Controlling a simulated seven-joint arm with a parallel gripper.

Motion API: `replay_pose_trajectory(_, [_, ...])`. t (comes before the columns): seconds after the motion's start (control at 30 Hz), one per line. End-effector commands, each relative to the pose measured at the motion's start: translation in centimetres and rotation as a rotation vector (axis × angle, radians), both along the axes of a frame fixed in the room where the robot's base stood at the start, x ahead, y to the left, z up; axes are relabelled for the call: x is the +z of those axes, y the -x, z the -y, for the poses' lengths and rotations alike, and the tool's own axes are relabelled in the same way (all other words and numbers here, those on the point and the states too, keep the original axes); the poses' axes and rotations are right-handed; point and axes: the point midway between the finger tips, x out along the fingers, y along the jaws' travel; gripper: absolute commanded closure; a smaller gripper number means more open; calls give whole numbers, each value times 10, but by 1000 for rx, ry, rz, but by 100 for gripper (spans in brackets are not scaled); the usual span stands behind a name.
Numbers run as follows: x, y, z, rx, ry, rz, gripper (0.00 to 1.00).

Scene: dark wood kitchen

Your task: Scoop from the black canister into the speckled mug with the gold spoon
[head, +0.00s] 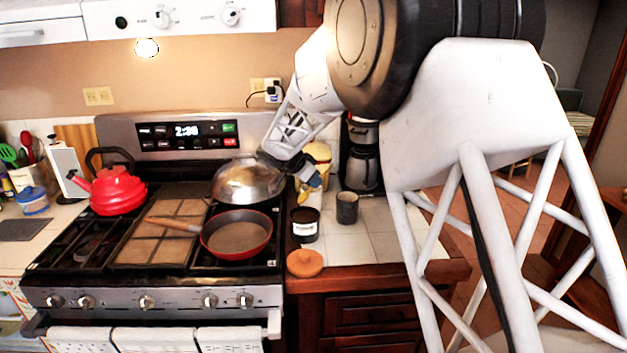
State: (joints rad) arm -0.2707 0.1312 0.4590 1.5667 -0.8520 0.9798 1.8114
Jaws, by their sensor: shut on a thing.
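The black canister (305,226) with a pale label stands open on the tiled counter just right of the stove. The dark grey speckled mug (347,208) stands upright to its right, a small gap apart. My gripper (308,184) is above and behind the canister, pointing down. It is shut on the gold spoon (303,199), of which a small part shows below the fingers, just above the canister's rim. I cannot tell whether the spoon's tip is inside the canister or holds anything. The insides of canister and mug are too dark to read.
A round orange-brown lid (305,263) lies near the counter's front edge. A red pan (237,236) and a domed metal pan (247,181) sit on the stove close left. A coffee maker (362,165) and a yellow container (319,160) stand behind. Tiles right of the mug are clear.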

Motion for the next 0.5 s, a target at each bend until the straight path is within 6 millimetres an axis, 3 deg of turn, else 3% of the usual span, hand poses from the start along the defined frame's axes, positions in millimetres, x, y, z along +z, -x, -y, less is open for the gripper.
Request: replay_pose_trajectory(0.5, [-30,0,0,0,1,-1,100])
